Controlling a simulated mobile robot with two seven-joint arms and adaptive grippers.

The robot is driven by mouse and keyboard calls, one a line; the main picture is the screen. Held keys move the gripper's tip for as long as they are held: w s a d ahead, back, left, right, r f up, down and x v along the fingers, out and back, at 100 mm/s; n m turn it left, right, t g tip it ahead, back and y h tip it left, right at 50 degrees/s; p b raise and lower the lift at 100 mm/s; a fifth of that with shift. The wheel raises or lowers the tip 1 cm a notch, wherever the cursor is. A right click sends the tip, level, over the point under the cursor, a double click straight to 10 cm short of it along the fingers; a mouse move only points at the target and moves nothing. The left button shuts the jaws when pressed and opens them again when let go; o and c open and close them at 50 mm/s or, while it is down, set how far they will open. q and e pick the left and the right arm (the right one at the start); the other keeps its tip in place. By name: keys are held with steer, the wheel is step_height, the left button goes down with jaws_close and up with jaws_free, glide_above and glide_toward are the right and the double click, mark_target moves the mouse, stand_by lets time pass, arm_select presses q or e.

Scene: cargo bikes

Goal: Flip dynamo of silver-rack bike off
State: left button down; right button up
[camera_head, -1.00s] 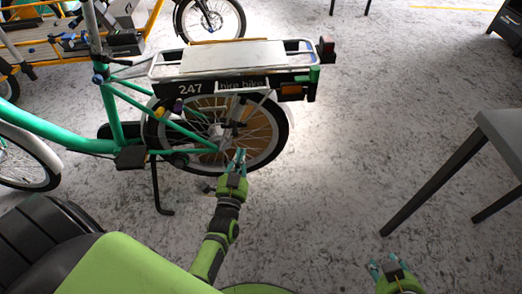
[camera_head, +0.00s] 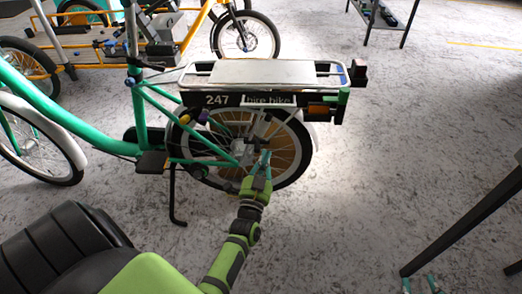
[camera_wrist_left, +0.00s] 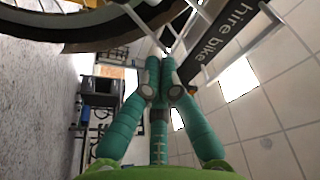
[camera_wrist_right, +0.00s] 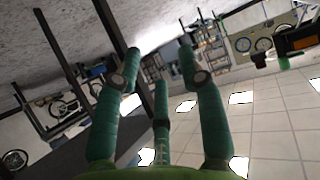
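The silver-rack bike has a teal frame, a silver rack (camera_head: 262,72) and a black "247 hire bike" plate (camera_head: 232,99). Its rear wheel (camera_head: 312,150) stands below the rack. A small part with a purple and a yellow end (camera_head: 203,116) sits by the wheel's upper left; I cannot tell surely whether it is the dynamo. My left gripper (camera_head: 263,160) is in front of the wheel's lower middle, its fingertips together and seemingly empty. The left wrist view shows its tips (camera_wrist_left: 161,68) below the tyre and plate. My right gripper (camera_wrist_right: 160,52) is open and empty, away from the bike.
A kickstand (camera_head: 174,195) and a pedal (camera_head: 150,163) stick out left of my left gripper. A table leg (camera_head: 462,232) is at the right. A yellow cargo bike (camera_head: 90,35) stands behind. The floor right of the wheel is clear.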

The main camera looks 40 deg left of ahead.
mark_target(263, 135)
arm_select(q)
steer(key=w+a+f+b, duration=0.2)
steer(key=w+a+b, duration=0.1)
steer(key=w+a, duration=0.1)
arm_select(e)
steer(key=a+r+n+t+y, duration=0.1)
steer(key=a+r+t+y, duration=0.1)
steer(key=r+t, duration=0.3)
steer(key=a+r+n+t+y, duration=0.1)
steer(key=a+r+t+y, duration=0.2)
steer(key=r, duration=1)
steer(key=shift+w+a+t+y, duration=0.25)
steer(key=shift+t+y, duration=0.25)
steer(key=shift+t, duration=0.4)
arm_select(q)
steer(key=shift+a, duration=0.1)
